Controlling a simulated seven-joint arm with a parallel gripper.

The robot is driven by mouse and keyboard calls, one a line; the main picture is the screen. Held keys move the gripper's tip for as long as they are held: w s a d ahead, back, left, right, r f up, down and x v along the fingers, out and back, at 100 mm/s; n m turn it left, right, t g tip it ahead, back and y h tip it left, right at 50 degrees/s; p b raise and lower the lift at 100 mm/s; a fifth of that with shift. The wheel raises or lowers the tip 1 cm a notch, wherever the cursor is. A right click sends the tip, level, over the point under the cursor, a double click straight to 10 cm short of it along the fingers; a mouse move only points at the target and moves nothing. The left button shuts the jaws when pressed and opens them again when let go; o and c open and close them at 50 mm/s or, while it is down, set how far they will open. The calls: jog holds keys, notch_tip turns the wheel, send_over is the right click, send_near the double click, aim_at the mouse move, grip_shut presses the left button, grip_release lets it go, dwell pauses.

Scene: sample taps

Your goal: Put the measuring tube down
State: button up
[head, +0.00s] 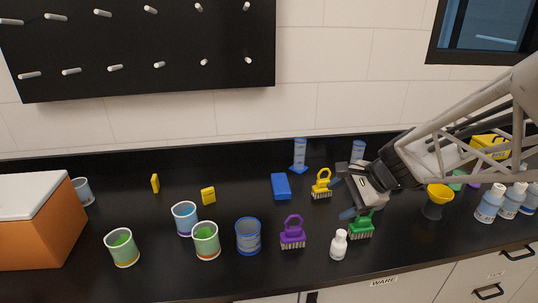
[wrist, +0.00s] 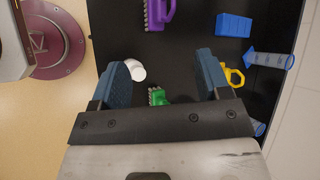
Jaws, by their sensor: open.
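Two clear blue measuring tubes stand upright on the black bench near the wall in the head view, one left of my gripper (head: 299,156) and one behind the arm (head: 358,151). The wrist view shows one tube with its blue base at the right (wrist: 270,60) and part of another at the lower right edge (wrist: 259,128). My gripper (head: 342,198) is open, with nothing held between its blue fingers (wrist: 162,74). It is above the bench, apart from both tubes. Below it are a green brush (head: 361,228) and a white bottle (head: 339,244).
Yellow (head: 321,185) and purple (head: 292,234) brushes and a blue block (head: 281,187) stand nearby. Several cups are to the left, beside an orange box (head: 45,235). A black pegboard (head: 135,45) hangs above.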

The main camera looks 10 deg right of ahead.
jog(key=s+a+r+n+h, duration=0.1)
jog(key=s+a+n+h, duration=0.2)
jog(key=s+n, duration=0.4)
jog(key=s+a+r+n+g+h, duration=0.1)
jog(key=s+a+n+h, duration=0.3)
jog(key=s+n, duration=0.3)
jog(key=shift+s+n+g, duration=0.3)
jog(key=shift+s, duration=0.45)
